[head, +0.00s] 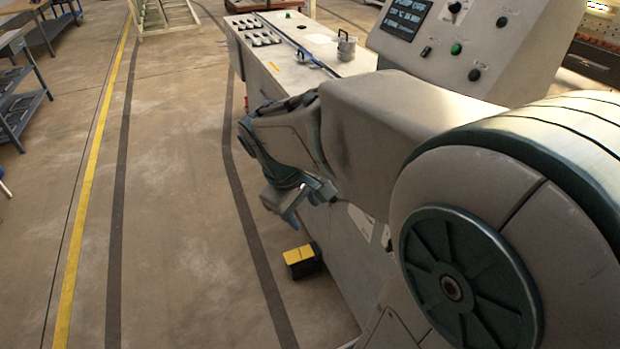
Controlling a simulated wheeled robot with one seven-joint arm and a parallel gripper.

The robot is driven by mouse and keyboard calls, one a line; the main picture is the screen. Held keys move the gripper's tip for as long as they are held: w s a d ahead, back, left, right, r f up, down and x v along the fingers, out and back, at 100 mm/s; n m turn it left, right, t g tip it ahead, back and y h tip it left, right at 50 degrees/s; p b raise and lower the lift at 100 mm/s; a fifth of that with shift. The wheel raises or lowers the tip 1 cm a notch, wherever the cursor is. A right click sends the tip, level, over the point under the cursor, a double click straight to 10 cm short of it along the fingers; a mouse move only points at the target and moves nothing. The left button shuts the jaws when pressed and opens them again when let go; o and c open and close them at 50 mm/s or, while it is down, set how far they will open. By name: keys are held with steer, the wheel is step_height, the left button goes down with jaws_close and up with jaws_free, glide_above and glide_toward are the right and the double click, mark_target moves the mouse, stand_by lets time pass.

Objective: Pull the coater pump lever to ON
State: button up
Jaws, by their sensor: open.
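My gripper (306,204) is near the middle of the head view, low beside the near side of the light grey washer machine (290,62). It is open, with nothing visible between its fingers. The machine's tilted control panel (470,45) is at the upper right. It carries a small dark switch (426,51), a green button (456,48) and several dark knobs. I cannot tell which control is the coater pump lever, and no ON marking is readable. My arm hides part of the machine's side.
A yellow-topped black box (302,260) sits on the floor below my gripper, against the machine. A metal pot-like part (346,47) stands on the machine top. Shelving (18,100) is at the far left. The floor between is clear, with a yellow line (92,165).

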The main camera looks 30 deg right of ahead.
steer(key=w+d+f+n+g+h+b, duration=0.2)
steer(key=w+d+f+n+h+b, duration=0.4)
steer(key=w+f, duration=0.5)
steer(key=n+h+b, duration=0.4)
steer(key=n, duration=0.5)
glide_toward(338, 200)
steer(key=shift+t, duration=0.3)
steer(key=x, duration=1)
steer(key=shift+d+f, duration=0.25)
